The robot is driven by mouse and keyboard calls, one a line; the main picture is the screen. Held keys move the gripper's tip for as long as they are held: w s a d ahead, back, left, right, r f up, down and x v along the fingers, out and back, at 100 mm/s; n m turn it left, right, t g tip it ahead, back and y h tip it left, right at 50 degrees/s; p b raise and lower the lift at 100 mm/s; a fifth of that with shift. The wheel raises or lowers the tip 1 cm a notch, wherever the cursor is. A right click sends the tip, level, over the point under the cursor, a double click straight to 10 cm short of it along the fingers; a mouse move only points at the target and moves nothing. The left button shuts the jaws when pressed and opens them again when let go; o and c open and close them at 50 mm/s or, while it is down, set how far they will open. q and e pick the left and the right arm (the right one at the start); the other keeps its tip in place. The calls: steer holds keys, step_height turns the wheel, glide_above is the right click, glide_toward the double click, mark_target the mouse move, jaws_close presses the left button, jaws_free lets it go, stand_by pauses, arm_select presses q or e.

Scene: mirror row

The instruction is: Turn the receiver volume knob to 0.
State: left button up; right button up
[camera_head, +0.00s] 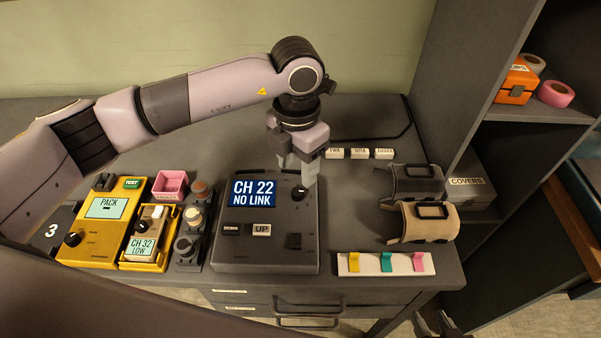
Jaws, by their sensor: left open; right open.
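The receiver (270,258) is a dark box on the desk with a blue screen (252,193) reading "CH 22 NO LINK". Its small dark round knob (299,192) is at the upper right, beside the screen. My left gripper (297,172) is open and points down just above and behind the knob. Its fingers partly cover the receiver's far right corner. I cannot tell whether a finger touches the knob, and the volume setting is too small to read. My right gripper (436,323) is open and empty at the bottom edge, off the desk front.
A yellow pack tester (100,213), a yellow-cradled handset (143,243) and a column of dark knobs (187,248) stand left of the receiver. A strip with coloured tabs (386,263) and two rolled covers (424,222) lie right. Shelving (530,107) rises beyond the desk.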

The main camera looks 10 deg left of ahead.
mark_target(297, 191)
arm_select(q)
steer(key=f, duration=0.6)
steer(key=shift+s+p, duration=0.2)
steer(key=shift+p, duration=0.2)
jaws_close()
